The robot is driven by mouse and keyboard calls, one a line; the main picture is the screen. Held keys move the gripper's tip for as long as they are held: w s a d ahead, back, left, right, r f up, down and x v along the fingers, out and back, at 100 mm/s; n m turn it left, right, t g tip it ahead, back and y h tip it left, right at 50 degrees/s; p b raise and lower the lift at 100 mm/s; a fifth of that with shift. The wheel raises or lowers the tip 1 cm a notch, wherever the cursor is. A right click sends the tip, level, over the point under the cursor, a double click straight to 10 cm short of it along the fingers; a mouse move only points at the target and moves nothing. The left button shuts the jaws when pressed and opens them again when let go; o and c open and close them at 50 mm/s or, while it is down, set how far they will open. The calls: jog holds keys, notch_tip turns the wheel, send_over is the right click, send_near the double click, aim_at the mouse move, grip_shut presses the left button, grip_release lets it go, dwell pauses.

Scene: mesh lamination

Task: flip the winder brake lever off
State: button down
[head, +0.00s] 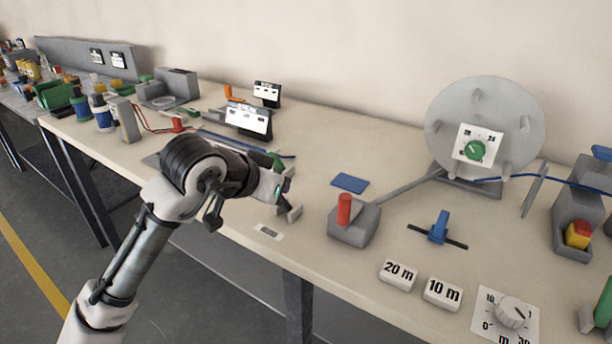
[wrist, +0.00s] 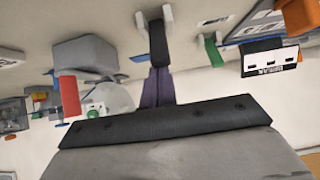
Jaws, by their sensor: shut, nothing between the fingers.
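The lever with a red upright handle (head: 344,209) stands on a grey wedge-shaped box (head: 355,228) near the table's front edge. A grey bar runs from the box toward the large grey winder disc (head: 445,120). In the wrist view the red handle (wrist: 69,96) hangs from the grey box (wrist: 88,55), left of the fingers, with the scene upside down. My gripper (head: 287,207) is shut and empty, to the left of the lever and apart from it. It also shows in the wrist view (wrist: 157,55). My wrist hides part of the table behind it.
A blue plate (head: 349,183) lies behind the lever box. A blue-handled part (head: 439,228), 20 m (head: 398,274) and 10 m (head: 442,292) blocks and a dial (head: 510,312) are to the right. A small label (head: 268,231) lies near the front edge.

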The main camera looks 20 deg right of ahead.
aim_at(286, 201)
dwell(0.6)
jog(key=shift+w+d+r, duration=0.1)
jog(key=shift+r, duration=0.15)
jog(key=d+r+p, duration=0.1)
jog(key=w+p, duration=0.1)
jog(key=shift+w+d+r+p, duration=0.2)
jog(key=shift+d+r+p, duration=0.1)
jog(key=shift+d+r, duration=0.2)
jog(key=shift+r, duration=0.2)
jog(key=v, duration=0.9)
